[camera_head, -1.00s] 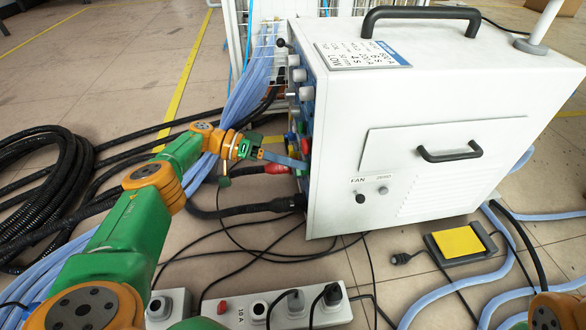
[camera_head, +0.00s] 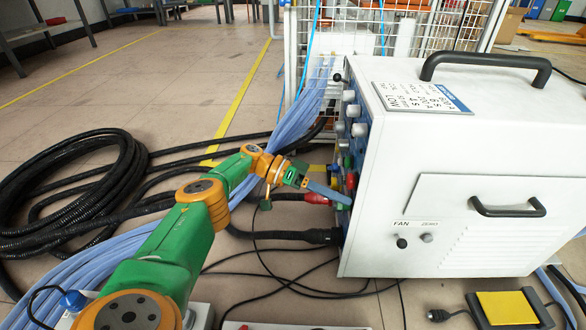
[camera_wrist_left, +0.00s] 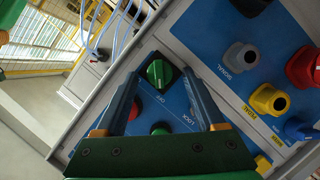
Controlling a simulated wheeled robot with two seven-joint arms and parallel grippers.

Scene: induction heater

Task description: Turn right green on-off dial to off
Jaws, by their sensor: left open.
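The green on-off dial (camera_wrist_left: 158,72) sits on a black square plate near the edge of the heater's blue panel, in the left wrist view. A white pointer mark on it is visible, and "OFF" is printed nearby. My left gripper (camera_wrist_left: 160,82) is open, with its two blue fingers apart on either side of the dial in this view. I cannot tell whether they touch it. In the head view, my left gripper (camera_head: 328,193) is at the left side of the white heater cabinet (camera_head: 390,230), whose panel is seen edge-on. My right gripper is out of view.
A red button (camera_wrist_left: 133,108) and a green button (camera_wrist_left: 160,130) lie between the fingers, nearer the palm. Grey, yellow and red connectors fill the panel's right. In the head view, a red plug (camera_head: 316,197) and black cables (camera_head: 285,234) run below my gripper.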

